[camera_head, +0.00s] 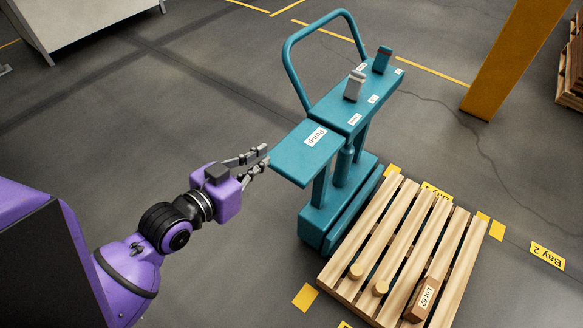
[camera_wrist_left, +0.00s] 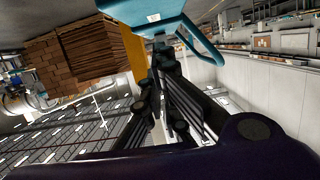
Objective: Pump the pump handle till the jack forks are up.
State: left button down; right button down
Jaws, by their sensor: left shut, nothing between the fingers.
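A teal pump jack (camera_head: 325,225) stands on the floor, with a flat plate (camera_head: 292,160) labelled "Pump" on its near left side. A tall teal hoop handle (camera_head: 287,62) rises at its back; it also shows in the left wrist view (camera_wrist_left: 203,48). Jack forks cannot be made out. My right gripper is not in view.
A wooden pallet (camera_head: 452,262) lies right of the jack, with a box labelled "Lot 62" (camera_head: 424,298) and two round wooden pieces on it. A yellow post (camera_head: 517,60) stands at the back right. The floor left of the jack is clear.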

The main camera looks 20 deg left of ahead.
pick_arm(q)
jog(key=shift+d+r, duration=0.2)
jog(key=shift+d, duration=0.1)
jog(key=shift+w, duration=0.15)
jog(key=p, duration=0.1)
send_over(289, 167)
jog(key=shift+s+a+f, duration=0.1)
jog(key=shift+s+f, duration=0.05)
jog(key=shift+f, duration=0.35)
jog(key=shift+s+a+f, duration=0.1)
jog(key=shift+s+f, duration=0.05)
jog(key=shift+f, duration=0.35)
jog(key=f, duration=0.3)
jog(key=shift+w+d+f, duration=0.15)
jog(key=shift+w+f, duration=0.15)
jog(key=shift+w, duration=0.05)
jog(key=shift+f, duration=0.5)
